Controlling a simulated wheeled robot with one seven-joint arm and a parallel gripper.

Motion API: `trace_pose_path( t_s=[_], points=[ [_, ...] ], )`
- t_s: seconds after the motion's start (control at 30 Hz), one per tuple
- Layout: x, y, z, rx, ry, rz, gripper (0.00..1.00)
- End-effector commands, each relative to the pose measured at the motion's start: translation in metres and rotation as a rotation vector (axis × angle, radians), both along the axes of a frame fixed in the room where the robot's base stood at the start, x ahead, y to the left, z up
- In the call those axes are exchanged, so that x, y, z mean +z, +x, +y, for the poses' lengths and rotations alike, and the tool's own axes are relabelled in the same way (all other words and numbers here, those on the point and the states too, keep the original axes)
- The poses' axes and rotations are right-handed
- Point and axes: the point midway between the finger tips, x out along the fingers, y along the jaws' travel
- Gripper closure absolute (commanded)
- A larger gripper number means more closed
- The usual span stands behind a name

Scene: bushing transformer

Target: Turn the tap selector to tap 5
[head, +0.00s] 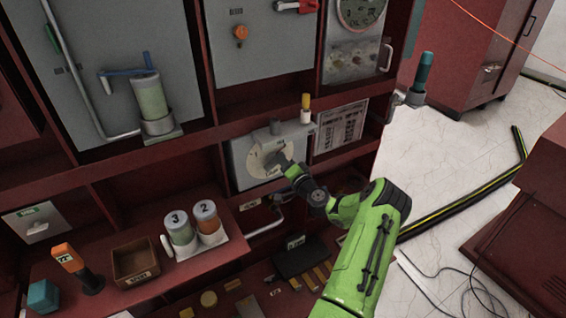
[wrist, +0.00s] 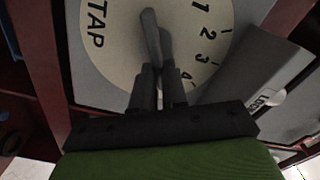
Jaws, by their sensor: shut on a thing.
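The tap selector is a round cream dial (wrist: 110,45) marked "TAP" with numbers 1, 2, 3 and 4 showing along its right side in the wrist view. A dark grey pointer handle (wrist: 150,28) stands at its middle. In the head view the dial (head: 258,160) sits on a grey panel in the red cabinet. My gripper (wrist: 158,75) is shut on the handle, with one finger on each side of it. In the head view my gripper (head: 280,162) reaches the dial from the lower right. No 5 is visible; my gripper covers the dial's lower edge.
A grey lever marked "LOCK" (wrist: 255,75) lies close on the right of the dial in the wrist view. A placard (head: 340,128) is right of the panel. Canisters marked 3 (head: 180,229) and 2 (head: 207,217) stand on the shelf below left.

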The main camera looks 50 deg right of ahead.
Motion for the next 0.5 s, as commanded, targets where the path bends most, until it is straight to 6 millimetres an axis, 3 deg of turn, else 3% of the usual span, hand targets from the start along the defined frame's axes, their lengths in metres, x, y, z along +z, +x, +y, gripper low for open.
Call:
trace_pose_path(
  t_s=[0.23,0.27,0.4,0.5],
  points=[
    [-0.0008,-0.0005,-0.0002,-0.001,0.004,0.000,1.00],
    [-0.0008,-0.0005,-0.0002,-0.001,0.004,0.000,0.86],
    [-0.0008,-0.0004,-0.0001,0.000,0.004,0.000,0.64],
    [-0.0006,-0.0003,-0.0001,0.000,0.003,0.000,0.62]
  ],
)
